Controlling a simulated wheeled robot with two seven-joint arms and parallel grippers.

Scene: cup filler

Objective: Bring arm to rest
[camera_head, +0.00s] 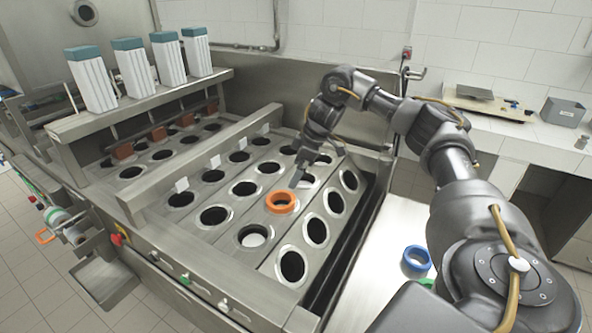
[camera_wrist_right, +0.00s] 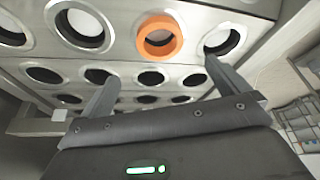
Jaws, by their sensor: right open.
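My right arm (camera_head: 455,165) comes in from the right in the head view and reaches over the cup filler (camera_head: 235,125). Its gripper (camera_head: 309,163) is above the rows of round holes, behind the orange ring (camera_head: 282,209). In the right wrist view the gripper (camera_wrist_right: 163,78) has its two fingers spread wide, with nothing held between them. The orange ring (camera_wrist_right: 162,18) sits around one of the holes, apart from the fingers. My left gripper is not in view.
A blue ring (camera_head: 408,264) lies on the light surface to the right of the machine. Several white containers with teal lids (camera_head: 134,72) stand on the raised shelf. A counter (camera_head: 500,125) with a scale and a grey box (camera_head: 563,111) runs along the back right wall.

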